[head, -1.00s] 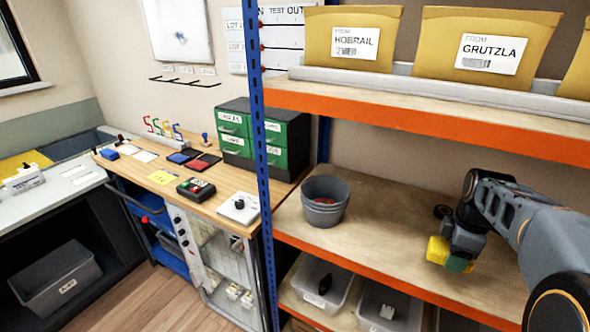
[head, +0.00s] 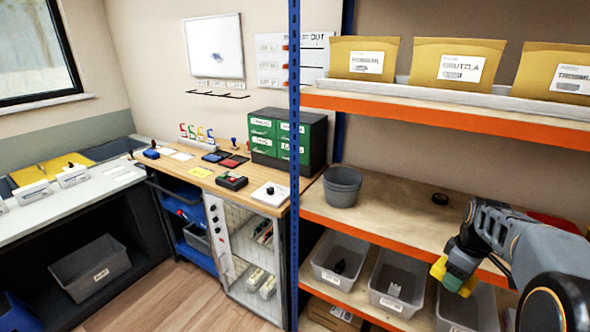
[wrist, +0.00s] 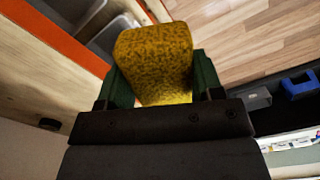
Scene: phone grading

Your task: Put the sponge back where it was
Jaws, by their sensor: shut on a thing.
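The yellow sponge (wrist: 153,62) is held between the two green fingers of my gripper (wrist: 156,85) in the wrist view. In the head view the sponge (head: 438,269) shows at the lower right, in my gripper (head: 453,281). My gripper is shut on it, in front of the orange-edged shelf and above or near the lower bins; the exact height is hard to tell. The arm hides part of the shelf behind it.
A grey bucket (head: 342,187) and a small dark round thing (head: 440,199) stand on the middle shelf (head: 395,215). Grey bins (head: 397,283) line the lower shelf. A blue upright post (head: 294,120) is left of them. A wooden bench (head: 215,182) is further left. Floor (head: 140,295) is clear.

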